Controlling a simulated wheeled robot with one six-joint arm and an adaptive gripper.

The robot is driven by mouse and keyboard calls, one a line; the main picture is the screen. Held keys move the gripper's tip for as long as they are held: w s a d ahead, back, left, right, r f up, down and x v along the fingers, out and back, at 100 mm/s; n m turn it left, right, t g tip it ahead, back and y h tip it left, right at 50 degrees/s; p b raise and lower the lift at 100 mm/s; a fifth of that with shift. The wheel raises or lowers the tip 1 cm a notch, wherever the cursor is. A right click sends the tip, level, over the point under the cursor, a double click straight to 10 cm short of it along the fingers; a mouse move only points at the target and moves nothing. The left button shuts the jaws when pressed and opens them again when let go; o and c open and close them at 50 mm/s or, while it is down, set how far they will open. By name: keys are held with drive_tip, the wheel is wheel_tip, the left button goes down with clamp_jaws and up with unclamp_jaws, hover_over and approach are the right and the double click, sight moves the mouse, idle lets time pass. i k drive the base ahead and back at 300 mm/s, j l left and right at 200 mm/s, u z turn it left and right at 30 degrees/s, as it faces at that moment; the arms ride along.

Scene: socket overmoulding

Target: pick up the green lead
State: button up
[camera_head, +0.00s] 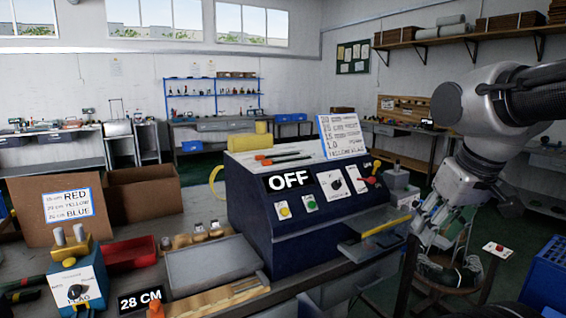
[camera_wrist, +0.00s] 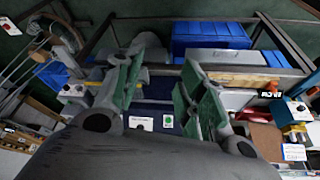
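No clearly green lead can be picked out in either view. In the head view, a dark coiled shape (camera_head: 455,272) lies on a stand at the lower right, below my gripper; its colour is hard to tell and I cannot confirm it is a lead. My gripper (camera_head: 432,222) is right of the dark blue machine (camera_head: 250,215), pointing down. In the wrist view, my gripper's two fingers (camera_wrist: 160,90) have greenish inner faces and stand well apart. Nothing shows between them.
The machine reads OFF and has a clear tray (camera_head: 375,245) at its front right. A grey tray (camera_head: 210,262), a red bin (camera_head: 130,253) and a blue and yellow device (camera_head: 77,280) stand on the bench. A blue crate (camera_head: 546,275) is at the far right.

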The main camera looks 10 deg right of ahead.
sight(269, 162)
drive_tip(key=i+u, duration=0.3)
drive_tip(key=i, duration=0.15)
drive_tip(key=i+l+u, duration=0.35)
drive_tip(key=i+j, duration=0.1)
